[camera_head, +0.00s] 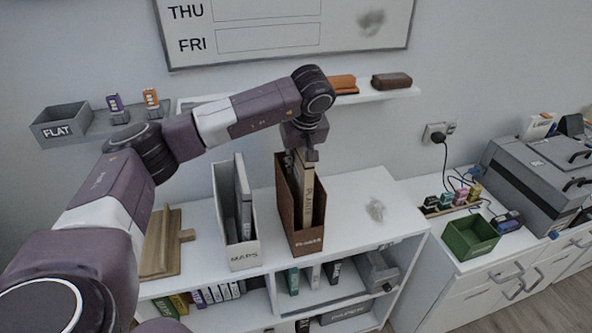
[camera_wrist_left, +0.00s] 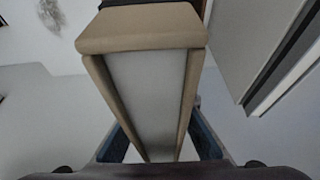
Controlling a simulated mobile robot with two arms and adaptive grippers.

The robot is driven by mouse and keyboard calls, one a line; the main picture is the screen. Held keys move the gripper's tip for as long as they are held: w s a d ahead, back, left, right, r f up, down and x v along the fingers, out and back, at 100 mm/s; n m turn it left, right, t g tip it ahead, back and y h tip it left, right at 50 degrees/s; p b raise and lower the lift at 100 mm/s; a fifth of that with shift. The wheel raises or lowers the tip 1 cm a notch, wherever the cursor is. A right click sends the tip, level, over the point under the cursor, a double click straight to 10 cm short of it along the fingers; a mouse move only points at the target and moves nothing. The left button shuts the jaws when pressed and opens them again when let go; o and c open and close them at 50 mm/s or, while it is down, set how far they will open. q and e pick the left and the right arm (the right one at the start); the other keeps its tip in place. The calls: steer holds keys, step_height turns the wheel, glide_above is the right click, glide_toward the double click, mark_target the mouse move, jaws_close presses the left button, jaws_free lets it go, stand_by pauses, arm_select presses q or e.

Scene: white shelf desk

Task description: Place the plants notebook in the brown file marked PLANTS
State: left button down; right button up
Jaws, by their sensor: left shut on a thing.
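The tan plants notebook (camera_head: 307,190) stands upright in the brown file (camera_head: 308,241), its lettered spine facing out and its top above the file's front edge. In the left wrist view the notebook (camera_wrist_left: 145,90) shows its tan covers and pale page edges. My left gripper (camera_head: 303,153) is over the brown file, shut on the notebook's upper end. Its fingers (camera_wrist_left: 162,145) lie on both sides of the notebook in the wrist view. How deep the notebook sits, and whether it touches the file's bottom, is hidden. My right gripper is not in view.
A white MAPS file (camera_head: 243,254) with grey binders stands left of the brown file. A wooden stand (camera_head: 160,245) is further left. The white desk top (camera_head: 350,200) is clear to the right, except for a grey smudge. A wall shelf (camera_head: 375,95) runs behind.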

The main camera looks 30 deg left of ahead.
mark_target(296, 176)
arm_select(q)
step_height(296, 176, down, 2)
steer(key=shift+s+f+p, duration=0.1)
steer(key=shift+p, duration=0.2)
steer(key=shift+f+p, duration=0.3)
steer(key=shift+p, duration=0.1)
steer(key=shift+w+a+f, duration=0.15)
steer(key=shift+w+f, duration=0.05)
steer(key=shift+f, duration=0.4)
steer(key=shift+f+b, duration=0.4)
steer(key=shift+b, duration=0.05)
steer(key=c, duration=2.2)
jaws_free()
steer(key=shift+o, duration=0.4)
steer(key=shift+s, duration=0.1)
steer(key=shift+r, duration=0.15)
